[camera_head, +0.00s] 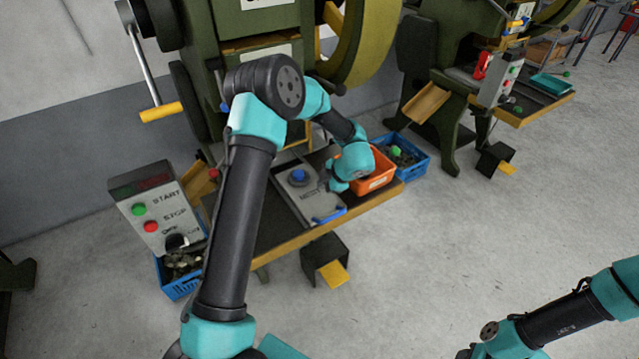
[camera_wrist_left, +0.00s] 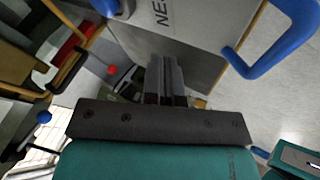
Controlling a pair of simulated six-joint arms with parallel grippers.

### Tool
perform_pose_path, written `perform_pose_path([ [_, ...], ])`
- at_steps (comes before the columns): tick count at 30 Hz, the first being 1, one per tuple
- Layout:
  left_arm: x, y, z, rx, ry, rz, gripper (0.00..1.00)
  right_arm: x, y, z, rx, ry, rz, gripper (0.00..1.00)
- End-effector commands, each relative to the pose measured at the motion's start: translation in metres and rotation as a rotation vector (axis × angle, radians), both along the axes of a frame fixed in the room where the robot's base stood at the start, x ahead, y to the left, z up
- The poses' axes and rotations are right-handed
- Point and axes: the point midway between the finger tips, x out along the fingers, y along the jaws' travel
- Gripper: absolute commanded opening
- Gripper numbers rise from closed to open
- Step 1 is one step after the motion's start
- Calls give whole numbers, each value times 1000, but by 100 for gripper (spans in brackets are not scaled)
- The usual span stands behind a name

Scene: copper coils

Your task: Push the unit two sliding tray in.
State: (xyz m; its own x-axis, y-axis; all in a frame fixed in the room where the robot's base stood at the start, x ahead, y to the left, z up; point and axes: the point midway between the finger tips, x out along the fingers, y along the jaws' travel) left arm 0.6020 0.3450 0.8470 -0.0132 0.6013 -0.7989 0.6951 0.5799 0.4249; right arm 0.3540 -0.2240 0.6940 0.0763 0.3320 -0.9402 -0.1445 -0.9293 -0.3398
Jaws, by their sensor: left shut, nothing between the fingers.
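The sliding tray (camera_head: 297,190) is a grey plate with a blue knob and a blue handle (camera_head: 330,215) at its front edge. It lies on the wood-edged table of the near green press. In the left wrist view the grey plate (camera_wrist_left: 200,25) with dark lettering fills the top, and its blue handle (camera_wrist_left: 262,62) is at the right. My left gripper (camera_head: 325,183) is over the right side of the tray, partly hidden by its own wrist. Its fingers (camera_wrist_left: 165,65) are shut and empty, close to the plate; contact cannot be told. My right gripper is out of view.
An orange bin (camera_head: 381,176) stands right of the tray, with a blue crate (camera_head: 413,160) beyond. A START/STOP control box (camera_head: 155,208) and another blue crate (camera_head: 177,285) are at the left. A yellow pedal (camera_head: 334,273) is below. Open floor lies in front.

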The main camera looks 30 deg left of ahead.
Motion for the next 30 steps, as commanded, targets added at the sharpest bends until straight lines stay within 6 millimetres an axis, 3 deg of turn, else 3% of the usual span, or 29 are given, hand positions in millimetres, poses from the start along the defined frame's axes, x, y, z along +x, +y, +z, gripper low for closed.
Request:
perform_pose_path([
  [16, -2, 54, -72, 0, 3, 1, 0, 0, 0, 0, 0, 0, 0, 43],
  [22, 17, 76, -70, 1, -1, 0, 0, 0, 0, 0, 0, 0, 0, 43],
  [30, 23, 84, -69, 1, 0, -1, 0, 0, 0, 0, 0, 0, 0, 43],
])
